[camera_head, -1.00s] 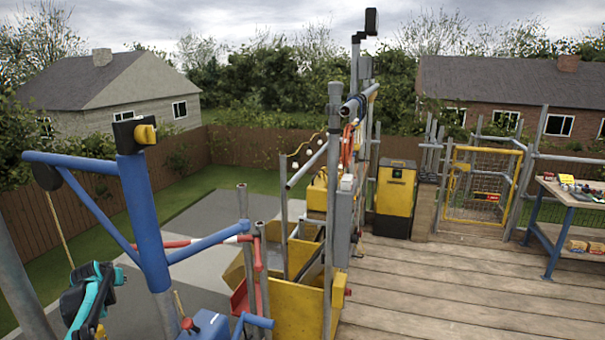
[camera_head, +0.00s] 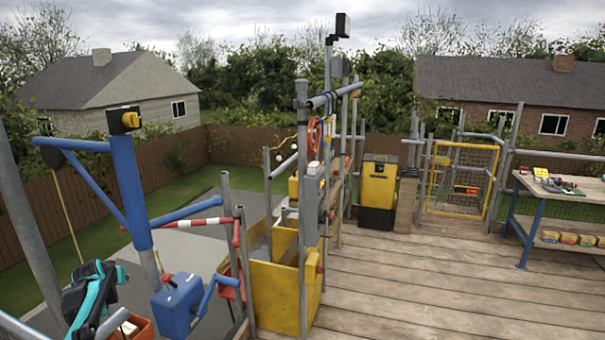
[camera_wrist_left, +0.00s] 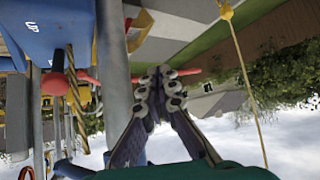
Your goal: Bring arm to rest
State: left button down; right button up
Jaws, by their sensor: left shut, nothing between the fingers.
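My left gripper (camera_head: 92,292), black and teal, is at the lower left of the head view, left of the blue hoist box (camera_head: 178,305). The left wrist view shows my left gripper (camera_wrist_left: 162,84) with its dark fingers together at the tips and nothing between them. The hoist box (camera_wrist_left: 45,30), marked "UP", is at the upper left there, beside a grey pole (camera_wrist_left: 113,70). I cannot tell the exact gap between gripper and pole. My right gripper is in neither view.
A blue hoist arm (camera_head: 130,185) stands at the left with a hanging rope (camera_head: 68,215). A yellow bin (camera_head: 275,290) and scaffold poles (camera_head: 303,190) stand mid-view. The plank deck (camera_head: 440,290) is clear up to the workbench (camera_head: 560,200) and yellow gate (camera_head: 462,180).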

pick_arm(q)
jog(key=s+d+m+h+b, duration=0.1)
jog(key=s+d+b, duration=0.3)
jog(key=s+d, duration=0.7)
jog(key=s+d+m+h+b, duration=0.1)
jog(key=s+d+b, duration=0.35)
jog(key=d, duration=1.25)
jog(key=s+d+f+b, duration=0.2)
jog(key=s+d+f, duration=0.2)
jog(key=s, duration=0.3)
jog(key=s+d+f+m+g+h+b, duration=0.1)
jog(key=s+d+f+b, duration=0.1)
jog(key=s+d+f, duration=0.3)
jog(key=s+d+f+m+g+b, duration=0.1)
jog(key=s+d+f, duration=0.4)
jog(key=s, duration=0.6)
jog(key=shift+f+h+b, duration=0.3)
jog(key=shift+f+b, duration=0.6)
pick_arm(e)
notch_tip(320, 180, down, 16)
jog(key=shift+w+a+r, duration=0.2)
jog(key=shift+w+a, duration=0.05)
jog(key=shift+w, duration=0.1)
pick_arm(q)
jog(key=shift+s, duration=0.1)
